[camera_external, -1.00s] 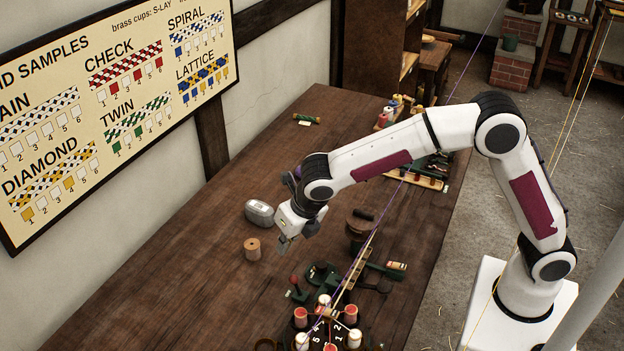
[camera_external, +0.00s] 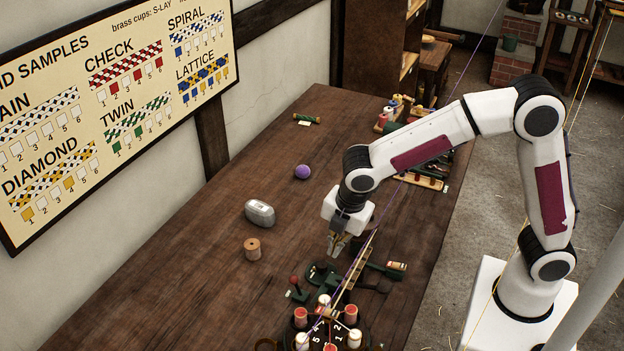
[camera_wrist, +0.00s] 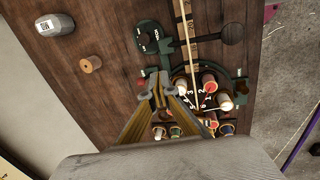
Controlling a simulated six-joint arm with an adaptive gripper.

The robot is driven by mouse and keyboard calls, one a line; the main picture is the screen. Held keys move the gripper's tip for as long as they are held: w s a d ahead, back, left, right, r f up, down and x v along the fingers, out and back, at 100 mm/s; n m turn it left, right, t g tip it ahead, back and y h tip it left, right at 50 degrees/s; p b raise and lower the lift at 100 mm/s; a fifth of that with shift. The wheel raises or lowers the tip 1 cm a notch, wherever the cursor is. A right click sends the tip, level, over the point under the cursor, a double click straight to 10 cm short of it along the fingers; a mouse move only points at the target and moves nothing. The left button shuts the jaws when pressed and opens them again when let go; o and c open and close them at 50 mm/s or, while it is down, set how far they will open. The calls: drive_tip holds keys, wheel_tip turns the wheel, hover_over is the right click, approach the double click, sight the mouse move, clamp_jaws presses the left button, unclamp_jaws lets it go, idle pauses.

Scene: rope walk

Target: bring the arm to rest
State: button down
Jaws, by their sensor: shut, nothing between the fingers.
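My gripper (camera_external: 337,250) hangs pointing down above the dark wooden bench (camera_external: 190,230), close to the braiding machine. Its fingers are together with nothing between them; the wrist view also shows the fingertips (camera_wrist: 157,87) near each other. Below and in front of it stands the round braiding machine with red and white bobbins (camera_external: 326,325). In the wrist view the bobbins (camera_wrist: 208,84) sit around a numbered dial, just right of the fingers.
A green roll (camera_external: 306,119) lies farther back. The bench's left part is clear.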

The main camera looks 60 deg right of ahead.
drive_tip(key=s+d+r+m+t, duration=0.1)
drive_tip(key=s+d+r+m, duration=0.2)
drive_tip(key=s, duration=0.5)
drive_tip(key=s+d+r+m+t, duration=0.1)
drive_tip(key=s+d+r+m, duration=0.3)
drive_tip(key=s+d+m, duration=0.2)
drive_tip(key=s+d+r+m+t, duration=0.1)
drive_tip(key=s+d+r+m, duration=0.3)
drive_tip(key=s+m, duration=0.4)
drive_tip(key=shift+s+d+y, duration=0.4)
drive_tip(key=shift+s+d, duration=0.35)
drive_tip(key=shift+s, duration=0.85)
